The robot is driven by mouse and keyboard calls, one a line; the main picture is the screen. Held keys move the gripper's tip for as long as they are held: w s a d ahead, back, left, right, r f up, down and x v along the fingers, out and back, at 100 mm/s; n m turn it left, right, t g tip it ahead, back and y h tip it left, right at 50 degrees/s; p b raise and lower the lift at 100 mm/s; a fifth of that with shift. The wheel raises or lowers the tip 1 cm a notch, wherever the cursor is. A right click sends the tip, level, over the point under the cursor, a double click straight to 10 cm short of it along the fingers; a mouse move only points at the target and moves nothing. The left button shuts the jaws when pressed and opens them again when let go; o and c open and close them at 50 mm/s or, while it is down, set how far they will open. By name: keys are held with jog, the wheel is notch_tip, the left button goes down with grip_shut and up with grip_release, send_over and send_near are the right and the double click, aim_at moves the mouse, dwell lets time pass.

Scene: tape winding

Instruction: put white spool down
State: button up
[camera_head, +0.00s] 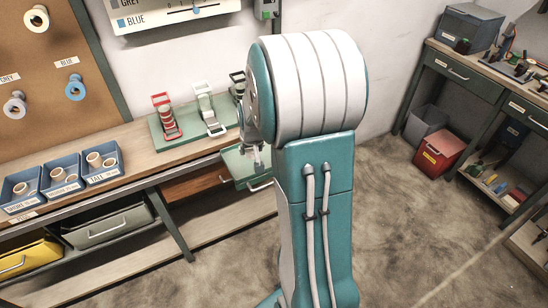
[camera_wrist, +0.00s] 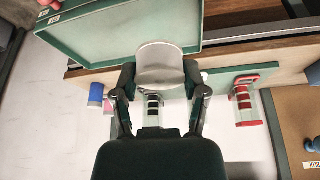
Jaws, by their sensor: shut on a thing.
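A white spool (camera_wrist: 160,62) is between the two fingertips of my gripper (camera_wrist: 160,82) in the wrist view. My gripper is shut on it. Behind the spool in that view is a green tray or open drawer (camera_wrist: 85,40); I cannot tell whether the spool touches it. In the head view the green tray (camera_head: 236,166) juts from the bench front, and my arm hides most of the gripper and the spool. A white-framed winding stand (camera_head: 209,112) and a red-framed one (camera_head: 165,116) stand on a green board; a dark one is partly hidden by my arm.
Three blue bins (camera_head: 60,180) with rolls stand on the bench's left part. Spools hang on the brown pegboard (camera_head: 50,50), including a blue spool (camera_head: 75,88). A red box (camera_head: 440,150) and a grey bin (camera_head: 424,122) stand at the right. Open floor lies between the benches.

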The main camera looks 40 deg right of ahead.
jog(key=w+d+f, duration=0.2)
jog(key=d+f, duration=0.1)
jog(key=w+d+f, duration=0.2)
jog(key=d+f, duration=0.1)
jog(key=d, duration=0.1)
jog(key=w+d+f, duration=0.3)
jog(key=d, duration=0.1)
jog(key=shift+d+f, duration=0.1)
jog(key=shift+f, duration=0.25)
jog(key=shift+w+f, duration=0.1)
jog(key=shift+f, duration=1.4)
jog(key=o, duration=0.8)
jog(key=shift+f, duration=0.1)
jog(key=shift+o, duration=0.2)
